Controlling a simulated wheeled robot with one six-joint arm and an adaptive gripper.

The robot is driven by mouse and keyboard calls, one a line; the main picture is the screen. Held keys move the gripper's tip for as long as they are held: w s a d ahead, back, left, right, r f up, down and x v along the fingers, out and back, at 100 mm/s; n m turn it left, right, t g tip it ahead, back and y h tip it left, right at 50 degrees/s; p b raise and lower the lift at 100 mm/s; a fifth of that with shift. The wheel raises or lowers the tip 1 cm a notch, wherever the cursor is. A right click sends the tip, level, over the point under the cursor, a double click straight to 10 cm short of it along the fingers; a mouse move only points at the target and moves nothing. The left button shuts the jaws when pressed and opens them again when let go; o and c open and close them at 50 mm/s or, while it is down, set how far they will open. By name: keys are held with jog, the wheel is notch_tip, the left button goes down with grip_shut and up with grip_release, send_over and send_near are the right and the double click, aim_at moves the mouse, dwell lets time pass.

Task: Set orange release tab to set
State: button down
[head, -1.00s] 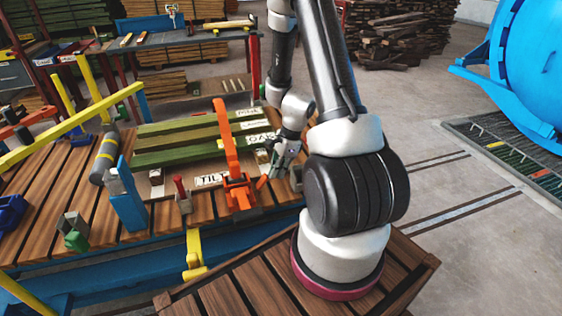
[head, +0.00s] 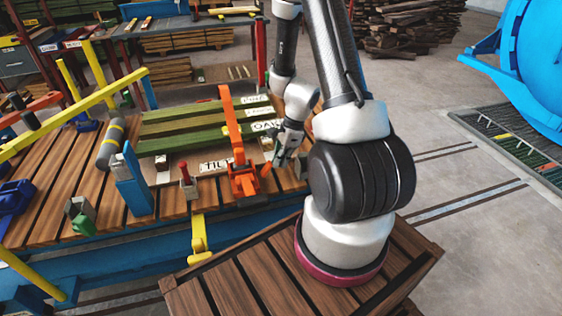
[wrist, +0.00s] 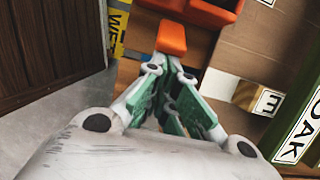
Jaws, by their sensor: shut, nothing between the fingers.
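The orange release tab (wrist: 172,37) is a rounded block on an orange fixture. In the wrist view it lies just beyond my fingertips, and in the head view it shows as a small orange piece (head: 264,169) on the right of the fixture. The fixture's base (head: 243,182) sits on the slatted deck, with a long orange arm (head: 230,118) rising from it. My gripper (wrist: 172,62) is shut and empty, its tips at or very near the tab's near end; I cannot tell whether they touch. It also shows in the head view (head: 276,160).
A red-handled lever (head: 186,175) and a "TILT" label (head: 216,166) stand left of the fixture. Green boards (head: 185,140) lie behind it. A yellow bracket (head: 200,236) hangs at the deck's front edge.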

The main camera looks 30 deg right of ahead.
aim_at(271, 163)
jog(key=shift+a+r, duration=0.1)
jog(key=shift+w+a+r, duration=0.2)
jog(key=shift+a+r, duration=0.25)
jog(key=shift+a, duration=0.1)
jog(key=shift+w+a+r, duration=0.15)
jog(key=shift+a+r, duration=0.3)
jog(key=shift+a, duration=0.05)
jog(key=shift+d, duration=0.1)
